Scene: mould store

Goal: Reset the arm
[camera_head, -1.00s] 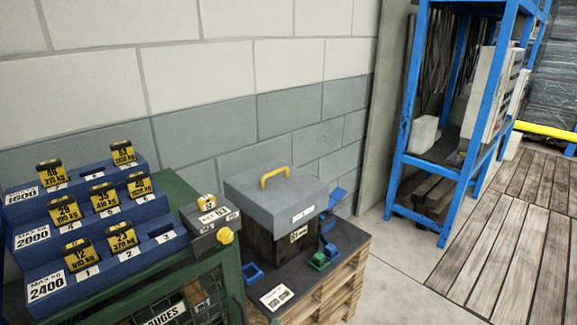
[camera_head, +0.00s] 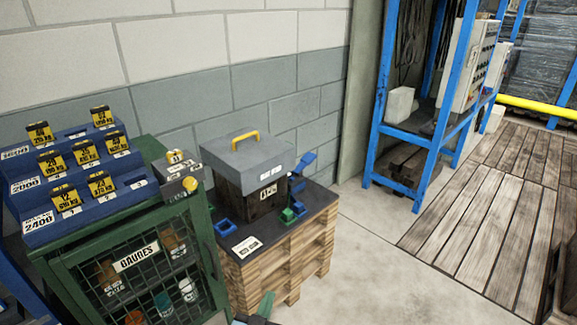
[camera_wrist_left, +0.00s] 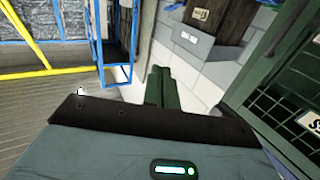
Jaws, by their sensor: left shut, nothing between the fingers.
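My left gripper (camera_head: 266,300) shows at the bottom of the head view, in front of the wooden pallet. Only its green fingers and a bit of the body are in the picture. In the left wrist view its two green fingers (camera_wrist_left: 165,88) lie together, shut with nothing between them. It touches nothing that I can see. My right gripper is not in view.
A green mesh cabinet (camera_head: 70,262) bears blue stepped racks with yellow-black tags. The pallet (camera_head: 284,262) bears a grey-lidded box (camera_head: 249,158) and small blue and green holders. A blue shelf frame (camera_head: 376,125) stands behind. Bare floor (camera_head: 385,265) lies to the right.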

